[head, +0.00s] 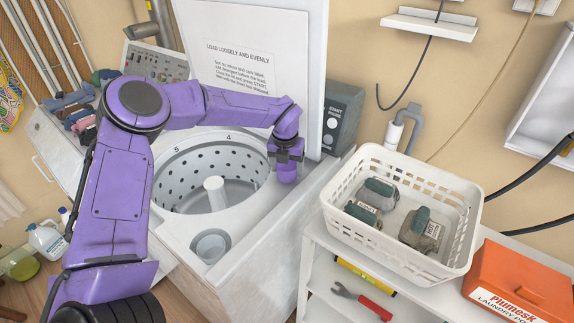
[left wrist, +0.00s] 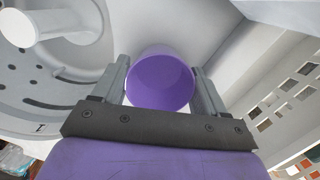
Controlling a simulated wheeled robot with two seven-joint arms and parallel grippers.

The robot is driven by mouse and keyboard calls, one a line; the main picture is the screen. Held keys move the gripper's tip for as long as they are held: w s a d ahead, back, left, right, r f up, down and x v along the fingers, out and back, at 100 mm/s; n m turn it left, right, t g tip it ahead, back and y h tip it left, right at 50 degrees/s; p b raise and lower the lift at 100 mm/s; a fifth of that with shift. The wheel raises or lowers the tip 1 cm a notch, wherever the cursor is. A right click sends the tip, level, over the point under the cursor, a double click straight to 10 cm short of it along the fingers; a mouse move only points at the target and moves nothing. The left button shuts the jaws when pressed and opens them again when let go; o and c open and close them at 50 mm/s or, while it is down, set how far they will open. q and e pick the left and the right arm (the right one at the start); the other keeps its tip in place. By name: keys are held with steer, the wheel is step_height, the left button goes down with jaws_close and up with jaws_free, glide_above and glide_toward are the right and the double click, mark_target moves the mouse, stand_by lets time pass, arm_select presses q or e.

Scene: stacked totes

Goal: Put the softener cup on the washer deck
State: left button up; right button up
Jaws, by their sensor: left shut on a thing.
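A purple cup (head: 287,173), which I take as the softener cup, is between the fingers of my left gripper (head: 286,154). It is over the right part of the white washer deck (head: 262,208), beside the open tub. In the left wrist view the purple cup (left wrist: 160,82) shows its open mouth, with a grey finger of my left gripper (left wrist: 160,72) on each side. The pale deck (left wrist: 222,30) lies behind it. I cannot tell whether the cup's base touches the deck. My right gripper is not in view.
The open tub (head: 167,198) with a central post lies left of the cup. A round grey well (head: 210,246) is at the deck's front. The raised lid (head: 250,45) stands behind. A white basket (head: 337,197) with several packets and an orange box (head: 520,275) are at right.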

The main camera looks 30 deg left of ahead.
arm_select(q)
steer(key=shift+f, duration=0.35)
steer(key=shift+f, duration=0.2)
steer(key=o, duration=0.7)
steer(key=shift+o, duration=0.2)
steer(key=shift+r, duration=0.1)
steer(key=shift+r, duration=0.35)
step_height(320, 180, up, 12)
steer(key=s+b, duration=0.1)
steer(key=b, duration=0.1)
steer(key=shift+s+d+f, duration=0.25)
steer(key=shift+s, duration=0.1)
